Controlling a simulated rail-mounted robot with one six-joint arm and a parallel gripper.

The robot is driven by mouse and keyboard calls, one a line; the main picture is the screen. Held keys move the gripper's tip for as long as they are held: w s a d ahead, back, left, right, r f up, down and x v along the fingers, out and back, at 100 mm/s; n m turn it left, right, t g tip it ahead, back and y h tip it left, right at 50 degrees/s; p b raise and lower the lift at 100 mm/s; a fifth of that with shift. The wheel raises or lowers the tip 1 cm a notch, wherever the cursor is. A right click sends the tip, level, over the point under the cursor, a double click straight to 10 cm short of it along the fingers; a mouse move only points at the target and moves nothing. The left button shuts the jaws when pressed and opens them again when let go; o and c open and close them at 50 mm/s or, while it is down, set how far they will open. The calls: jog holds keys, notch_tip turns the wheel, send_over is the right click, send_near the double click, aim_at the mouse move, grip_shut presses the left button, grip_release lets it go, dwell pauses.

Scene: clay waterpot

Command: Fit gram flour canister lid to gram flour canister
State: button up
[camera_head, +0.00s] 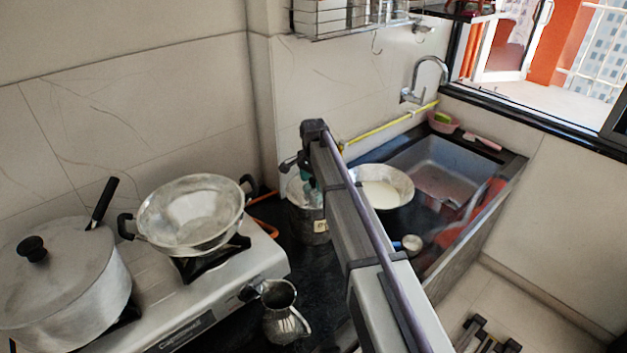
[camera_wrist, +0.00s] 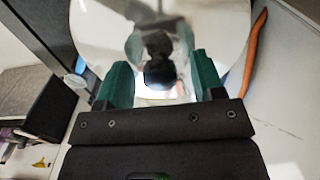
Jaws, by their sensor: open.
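A shiny round metal lid (camera_wrist: 222,28) with a dark knob (camera_wrist: 160,72) fills the upper part of the wrist view. My gripper (camera_wrist: 161,66) is open, with its green fingers on either side of the knob and light showing between them. In the head view, a metal canister (camera_head: 312,226) with a small pale label stands on the dark counter between stove and sink. My gripper (camera_head: 311,193) is right above its top. A pale round top shows at the canister's rim, partly hidden by the gripper and arm. I cannot tell how the lid sits on it.
A stove (camera_head: 222,284) at left carries a large lidded pot (camera_head: 75,285) and a strainer pan (camera_head: 190,212). A metal jug (camera_head: 283,318) stands in front. A pan of white liquid (camera_head: 383,192) and the sink (camera_head: 440,170) are at right. An orange object (camera_wrist: 257,48) lies beside the lid.

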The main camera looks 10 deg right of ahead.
notch_tip(320, 180, up, 11)
jog(key=p, duration=1)
jog(key=shift+p, duration=0.4)
jog(key=shift+f, duration=0.15)
jog(key=s+f+n+b, duration=0.2)
jog(key=s+n, duration=0.2)
jog(key=s, duration=0.7)
jog(key=s+f+n+b, duration=0.3)
jog(key=s, duration=0.8)
jog(key=s+f+n+b, duration=0.2)
jog(key=s+n, duration=0.2)
jog(key=s, duration=0.6)
jog(key=shift+s+f+n+b, duration=0.25)
jog(key=shift+s+n+b, duration=0.05)
jog(key=shift+s+b, duration=0.1)
